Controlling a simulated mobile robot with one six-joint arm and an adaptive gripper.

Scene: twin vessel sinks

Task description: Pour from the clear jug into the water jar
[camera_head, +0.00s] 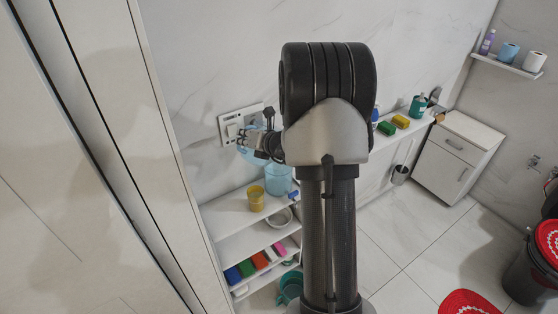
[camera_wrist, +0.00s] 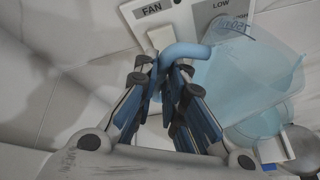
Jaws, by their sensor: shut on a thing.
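The clear jug, a see-through light blue vessel with printed marks, fills the right of the wrist view (camera_wrist: 250,62). My gripper (camera_wrist: 163,72) is shut on its blue handle. In the head view, the jug (camera_head: 246,152) shows partly behind my gripper (camera_head: 264,146), held tilted in front of the wall and above the shelf. The light blue water jar (camera_head: 278,181) stands upright on the upper shelf, just below and right of the jug. In the wrist view, a pale blue round shape (camera_wrist: 258,126) lies beneath the jug, likely the jar. I cannot see any water flowing.
A yellow cup (camera_head: 256,198) stands left of the jar on the shelf (camera_head: 228,218). A wall switch plate (camera_head: 231,127) is close behind the jug. My arm hides the middle.

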